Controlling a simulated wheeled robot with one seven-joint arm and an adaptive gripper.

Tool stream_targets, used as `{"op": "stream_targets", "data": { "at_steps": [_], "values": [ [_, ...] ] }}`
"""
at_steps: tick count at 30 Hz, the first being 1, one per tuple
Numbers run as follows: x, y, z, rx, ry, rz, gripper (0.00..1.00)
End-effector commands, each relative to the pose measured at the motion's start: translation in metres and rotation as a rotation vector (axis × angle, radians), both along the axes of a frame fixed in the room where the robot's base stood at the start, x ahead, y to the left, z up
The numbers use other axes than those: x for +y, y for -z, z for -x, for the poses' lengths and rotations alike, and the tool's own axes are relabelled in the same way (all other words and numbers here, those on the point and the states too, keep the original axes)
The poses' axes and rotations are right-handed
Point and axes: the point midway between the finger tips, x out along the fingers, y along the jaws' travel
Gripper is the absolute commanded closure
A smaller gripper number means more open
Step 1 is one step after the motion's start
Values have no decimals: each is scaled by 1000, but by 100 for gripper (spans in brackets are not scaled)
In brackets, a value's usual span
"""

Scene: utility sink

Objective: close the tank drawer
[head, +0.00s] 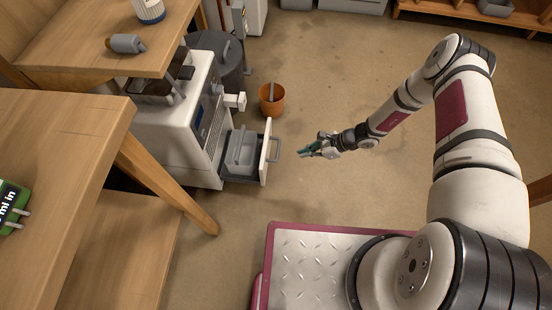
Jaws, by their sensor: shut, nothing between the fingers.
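The tank drawer (264,153) juts out to the right from the low part of a white machine (180,128). It is pulled open, with a white front panel and a grey handle (275,150) on its outer face. A grey tank (240,153) sits inside it. My gripper (305,153) is to the right of the handle, apart from it, with its fingers pointing left towards the drawer front. It is shut and holds nothing. The exact gap in depth between fingertips and handle is hard to tell.
An orange bucket (271,99) stands on the floor behind the drawer. A wooden table (60,150) with a slanted leg (165,180) is at the left. A dark grey bin (225,60) stands behind the machine. The floor (330,190) around my gripper is clear.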

Motion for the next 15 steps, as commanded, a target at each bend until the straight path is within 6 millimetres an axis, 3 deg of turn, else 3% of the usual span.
{"op": "stream_targets", "data": {
  "at_steps": [8, 15],
  "values": [
    [18, 22, 2, 9, 8, -3, 100],
    [53, 54, 1, 9, 6, -2, 100]
  ]
}}
